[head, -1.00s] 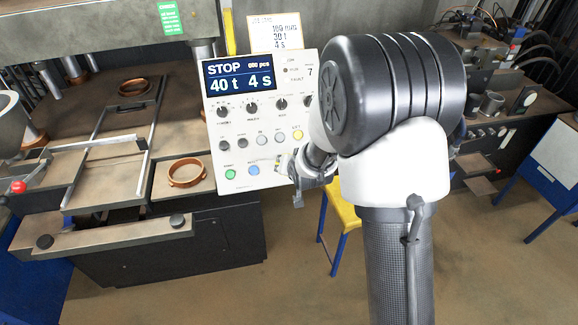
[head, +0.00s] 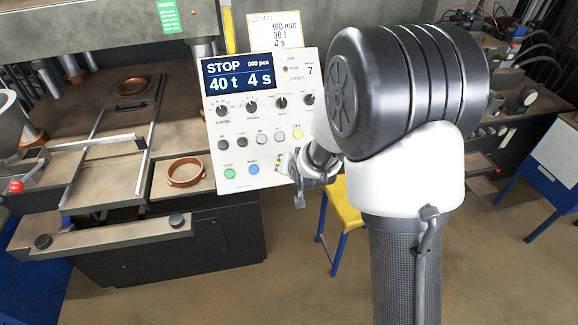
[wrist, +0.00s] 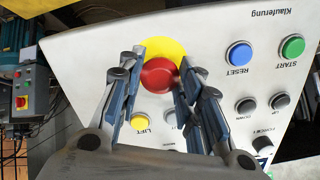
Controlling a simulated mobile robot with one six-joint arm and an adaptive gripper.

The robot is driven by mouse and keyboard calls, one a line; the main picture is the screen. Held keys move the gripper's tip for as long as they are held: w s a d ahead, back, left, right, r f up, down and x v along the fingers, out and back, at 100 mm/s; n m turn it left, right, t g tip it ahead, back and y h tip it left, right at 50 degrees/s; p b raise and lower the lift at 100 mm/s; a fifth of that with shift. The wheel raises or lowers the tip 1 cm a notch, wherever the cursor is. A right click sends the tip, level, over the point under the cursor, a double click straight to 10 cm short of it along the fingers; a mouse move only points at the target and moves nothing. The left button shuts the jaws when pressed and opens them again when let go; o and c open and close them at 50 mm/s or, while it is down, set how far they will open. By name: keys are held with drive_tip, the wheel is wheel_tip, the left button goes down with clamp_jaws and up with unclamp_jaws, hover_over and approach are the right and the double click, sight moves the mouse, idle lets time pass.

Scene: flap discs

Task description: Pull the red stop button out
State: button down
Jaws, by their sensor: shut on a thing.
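The red stop button (wrist: 158,73) sits on a round yellow plate (wrist: 165,47) on the light grey control panel (wrist: 90,45), in the wrist view. My gripper (wrist: 160,80) has one finger on each side of the red button and is shut on it. In the head view my gripper (head: 290,165) is at the lower right edge of the control panel (head: 213,160). There the red button is hidden behind the gripper. I cannot tell how far the button stands out from its plate.
Close to my fingers are the yellow lift button (wrist: 139,123), the blue reset button (wrist: 239,53) and the green start button (wrist: 292,46). The press table with a copper ring (head: 185,172) stands left of the panel. A yellow stool (head: 345,205) stands below my arm.

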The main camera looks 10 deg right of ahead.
drive_tip(key=c, duration=1.5)
unclamp_jaws()
drive_tip(key=shift+c, duration=0.2)
drive_tip(key=shift+o, duration=1.3)
drive_tip(key=shift+s+r, duration=0.15)
drive_tip(key=shift+s, duration=0.05)
drive_tip(key=shift+o, duration=0.6)
drive_tip(key=shift+w, duration=0.1)
drive_tip(key=v, duration=1.2)
